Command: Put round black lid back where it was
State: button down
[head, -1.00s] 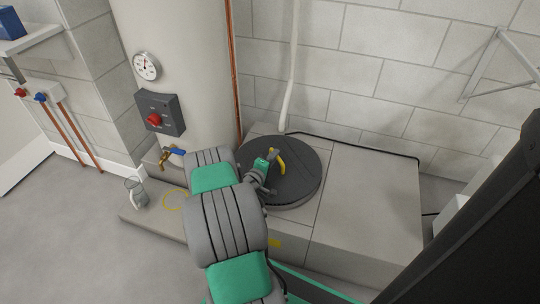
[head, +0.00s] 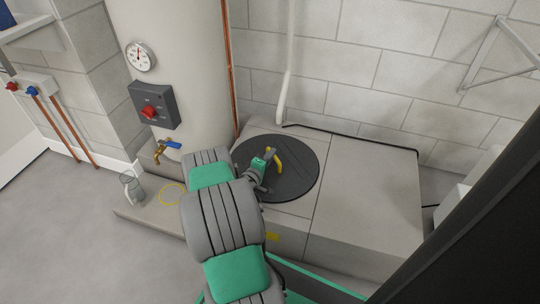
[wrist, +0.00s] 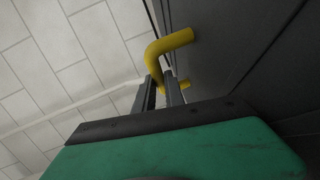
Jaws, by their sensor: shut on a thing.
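A yellow handle (head: 279,158) is on the lid. My gripper (head: 270,157) reaches over the lid from the left and is shut on this handle. In the wrist view the fingers (wrist: 160,88) close around the yellow bar (wrist: 172,43), with the dark lid face (wrist: 235,45) behind it. My forearm hides part of the lid's left edge and the plinth there.
A large pale tank (head: 175,70) with a gauge, a black box (head: 153,105) and a brass tap (head: 163,151) stands left of the lid. A white pipe (head: 289,70) rises behind. A clear jar (head: 131,188) stands at the left. The plinth's right part is bare.

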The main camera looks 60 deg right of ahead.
jog(key=shift+f, duration=0.15)
jog(key=c, duration=1.3)
grip_release()
jog(key=shift+f, duration=0.1)
jog(key=shift+f, duration=0.1)
